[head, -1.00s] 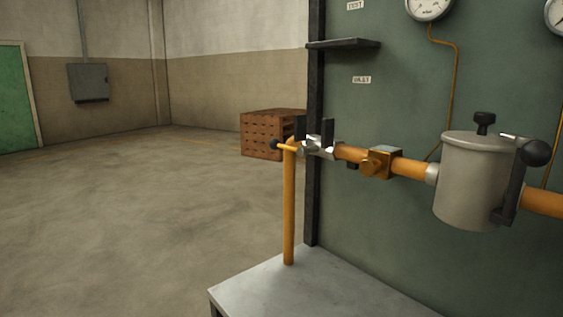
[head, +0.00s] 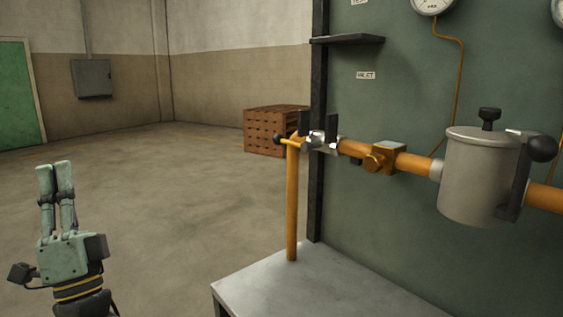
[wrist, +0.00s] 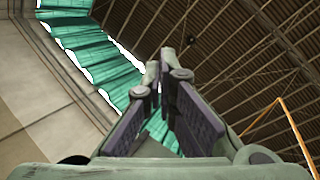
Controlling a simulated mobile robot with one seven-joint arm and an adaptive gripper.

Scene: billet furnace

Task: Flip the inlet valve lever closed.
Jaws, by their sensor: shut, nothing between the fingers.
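The inlet valve (head: 322,142) is a silver body on the orange pipe, below a small label that seems to read INLET (head: 366,75). My gripper (head: 55,165) is at the lower left of the head view, pointing up, shut and empty, well apart from the lever. In the wrist view my gripper (wrist: 160,75) points toward the roof; the valve is not seen there.
Dark upright plates (head: 332,125) flank the valve. A brass fitting (head: 383,158) and a grey canister (head: 480,175) with a black-knobbed handle follow to the right. A shelf (head: 347,39) juts out above. A grey bench top (head: 300,285) lies below. The floor at left is clear.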

